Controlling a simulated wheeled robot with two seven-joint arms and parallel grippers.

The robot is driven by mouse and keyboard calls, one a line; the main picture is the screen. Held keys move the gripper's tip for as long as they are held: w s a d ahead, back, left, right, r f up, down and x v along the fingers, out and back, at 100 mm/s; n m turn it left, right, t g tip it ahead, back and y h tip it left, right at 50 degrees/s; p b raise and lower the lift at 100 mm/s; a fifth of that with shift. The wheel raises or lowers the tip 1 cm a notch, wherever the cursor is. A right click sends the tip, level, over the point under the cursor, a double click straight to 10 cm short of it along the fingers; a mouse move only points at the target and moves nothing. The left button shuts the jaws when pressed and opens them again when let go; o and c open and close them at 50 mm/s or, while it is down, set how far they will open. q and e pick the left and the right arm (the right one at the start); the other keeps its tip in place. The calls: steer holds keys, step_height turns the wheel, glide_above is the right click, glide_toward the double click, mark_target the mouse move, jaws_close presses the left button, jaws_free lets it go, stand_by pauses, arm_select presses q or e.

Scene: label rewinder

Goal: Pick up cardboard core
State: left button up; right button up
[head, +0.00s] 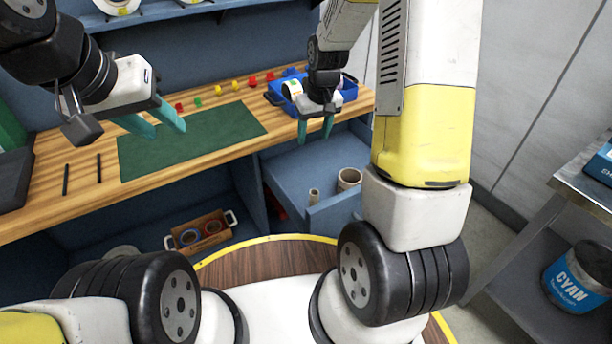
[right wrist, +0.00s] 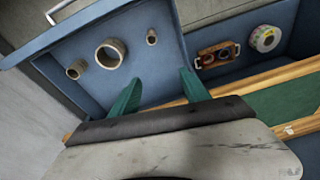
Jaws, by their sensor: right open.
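Cardboard cores stand in an open blue drawer (head: 330,212) below the bench. In the head view I see a wide core (head: 348,179) and a thin core (head: 313,196). The right wrist view shows three: a wide core (right wrist: 110,53), a middle-sized core (right wrist: 76,69) and a thin core (right wrist: 151,37). My right gripper (head: 315,137) is open and empty, above the drawer and apart from the cores; its teal fingers also show in the right wrist view (right wrist: 160,80). My left gripper (head: 166,131) is open and empty over the bench.
The wooden bench (head: 82,205) carries a green mat (head: 195,138), a blue bin (head: 340,98) and small coloured pieces. A wooden tray (head: 217,240) with rolls lies on the lower shelf, near a label roll (right wrist: 265,38). A cyan tub (head: 580,280) stands on a rack at right.

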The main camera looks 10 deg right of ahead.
steer(key=n+g, duration=0.1)
glide_above(314, 199)
steer(key=w, duration=0.3)
step_height(314, 199, down, 14)
steer(key=shift+n+g+h, duration=0.3)
steer(key=shift+g+h, duration=0.1)
steer(key=shift+g, duration=0.1)
steer(key=f, duration=0.5)
steer(key=s+f, duration=0.1)
steer(key=f, duration=0.9)
steer(key=shift+s+d+f, duration=0.1)
steer(key=shift+s+d, duration=0.1)
jaws_close()
